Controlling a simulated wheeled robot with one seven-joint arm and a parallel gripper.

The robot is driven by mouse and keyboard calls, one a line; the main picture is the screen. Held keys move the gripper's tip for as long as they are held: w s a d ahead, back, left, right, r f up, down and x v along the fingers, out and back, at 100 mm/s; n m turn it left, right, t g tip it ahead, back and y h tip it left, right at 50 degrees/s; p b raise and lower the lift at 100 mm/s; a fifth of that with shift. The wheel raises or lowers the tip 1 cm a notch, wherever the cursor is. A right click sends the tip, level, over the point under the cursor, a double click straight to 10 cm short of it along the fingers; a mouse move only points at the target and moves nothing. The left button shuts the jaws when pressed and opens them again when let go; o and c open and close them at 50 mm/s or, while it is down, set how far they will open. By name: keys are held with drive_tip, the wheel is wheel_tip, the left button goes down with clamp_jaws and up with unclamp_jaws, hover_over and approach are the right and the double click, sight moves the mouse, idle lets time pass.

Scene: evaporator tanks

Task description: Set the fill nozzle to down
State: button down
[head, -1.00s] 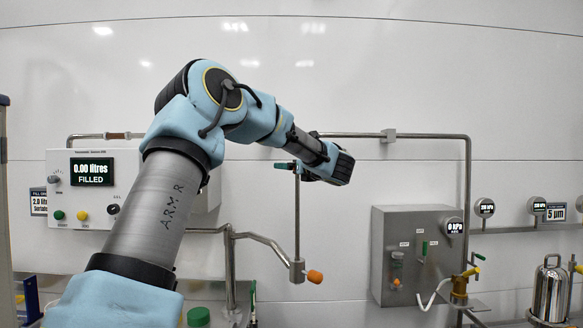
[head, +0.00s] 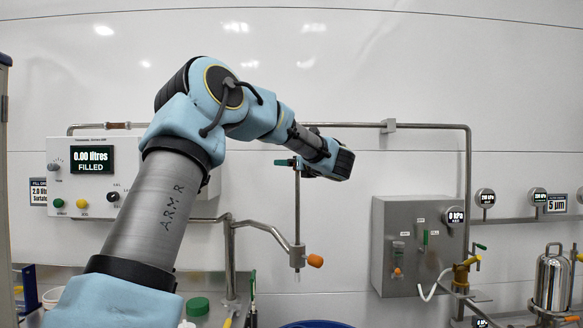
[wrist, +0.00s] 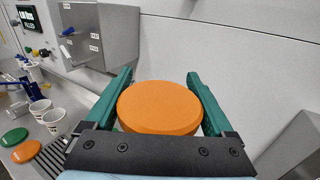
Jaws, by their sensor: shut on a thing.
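The fill nozzle is a thin vertical rod (head: 297,210) passing through a small metal block (head: 297,256) at the end of a bent pipe. A short pale tip (head: 297,277) shows below the block. An orange side knob (head: 315,261) sticks out of the block to the right. My gripper (head: 285,163) is at the rod's top, with the rod still standing well above the block. In the wrist view, my gripper's green fingers (wrist: 160,100) are shut on a round orange cap (wrist: 160,105). The joint between cap and rod is hidden.
The bent pipe (head: 262,228) runs left of the rod. A control box (head: 105,185) reads 0.00 litres, FILLED. A steel valve box (head: 400,245) is at right. A blue rim (head: 315,324) shows below the nozzle. Paper cups (wrist: 40,108) stand on the bench.

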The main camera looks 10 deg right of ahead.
sight(297, 223)
wheel_tip(297, 223, down, 18)
drive_tip(key=b, duration=2)
drive_tip(key=shift+f+b, duration=0.1)
drive_tip(key=shift+b, duration=0.3)
unclamp_jaws()
drive_tip(key=shift+s, duration=0.15)
drive_tip(key=b+v, duration=0.1)
drive_tip(key=v, duration=0.9)
drive_tip(key=shift+s+d+b, duration=0.15)
drive_tip(key=shift+s+b, duration=0.15)
drive_tip(key=shift+b, duration=0.1)
